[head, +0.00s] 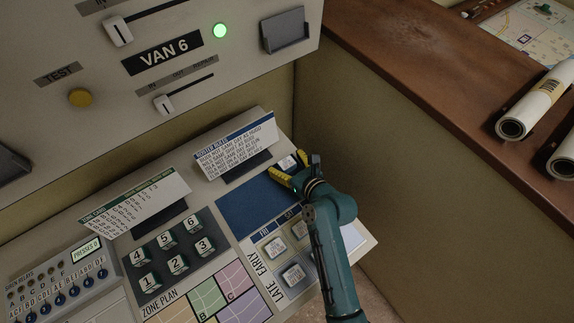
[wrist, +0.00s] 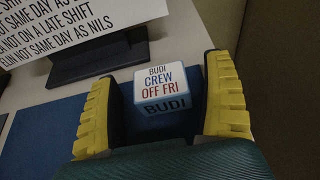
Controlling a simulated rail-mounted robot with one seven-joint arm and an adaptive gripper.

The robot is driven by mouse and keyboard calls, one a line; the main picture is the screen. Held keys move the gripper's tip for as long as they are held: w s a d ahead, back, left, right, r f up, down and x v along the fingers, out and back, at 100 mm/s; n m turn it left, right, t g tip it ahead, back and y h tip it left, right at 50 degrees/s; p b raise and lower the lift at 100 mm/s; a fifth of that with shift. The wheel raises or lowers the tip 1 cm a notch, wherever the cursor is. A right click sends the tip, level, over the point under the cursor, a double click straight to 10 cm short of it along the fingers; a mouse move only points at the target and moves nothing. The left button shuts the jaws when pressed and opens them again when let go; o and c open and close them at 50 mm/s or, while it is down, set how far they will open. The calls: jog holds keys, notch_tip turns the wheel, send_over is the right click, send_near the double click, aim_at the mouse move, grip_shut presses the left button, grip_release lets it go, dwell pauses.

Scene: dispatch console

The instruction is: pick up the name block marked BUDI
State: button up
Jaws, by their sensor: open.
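The name block marked BUDI (wrist: 163,85) is a small white cube with a blue band, its top reading "BUDI CREW OFF FRI" and its front reading "BUDI". In the wrist view it sits between the two yellow ridged fingers of my gripper (wrist: 160,105), with a gap visible beside it. My gripper is open. In the head view my gripper (head: 292,172) is at the right end of the blue mat (head: 245,207), and the block (head: 287,162) shows between its fingers. I cannot tell whether a finger touches it.
The roster rules card (head: 235,143) stands on a dark holder just left of the block. Several other blocks lie in the roster grid (head: 270,238) below the mat. A panel wall and a wooden ledge (head: 420,70) rise to the right. The blue mat's middle is clear.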

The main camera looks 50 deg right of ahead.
jog(key=shift+c, duration=0.3)
jog(key=c, duration=1.1)
